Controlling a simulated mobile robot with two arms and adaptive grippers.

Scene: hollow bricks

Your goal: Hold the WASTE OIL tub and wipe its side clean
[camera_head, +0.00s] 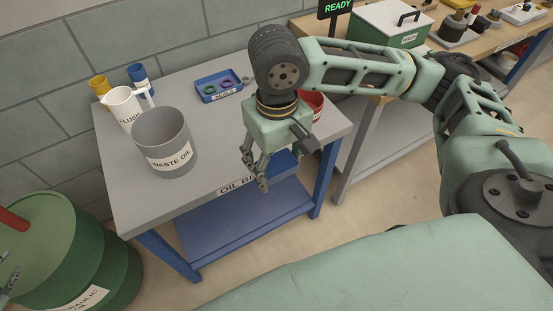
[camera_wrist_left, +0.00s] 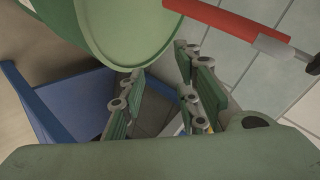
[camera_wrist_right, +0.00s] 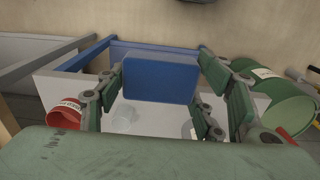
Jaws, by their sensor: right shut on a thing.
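The WASTE OIL tub (camera_head: 163,135) is a grey, open-topped tub standing upright on the left part of the grey table, its label facing the front. My right gripper (camera_head: 256,172) is at the table's front edge, to the right of the tub and apart from it. It is shut on a blue pad (camera_wrist_right: 160,77), which also shows partly behind the fingers in the head view (camera_head: 285,161). My left gripper (camera_wrist_left: 160,95) is open and empty near the green drum (camera_wrist_left: 130,25); only its fingertips show at the head view's left edge. Any dirt on the tub is not visible.
A white FLUSH jug (camera_head: 124,108), a yellow cup (camera_head: 99,86) and a blue cup (camera_head: 138,73) stand behind the tub. A blue SEALS tray (camera_head: 218,92) lies at the back. A red container (camera_head: 313,103) stands at the right. The table's middle is clear.

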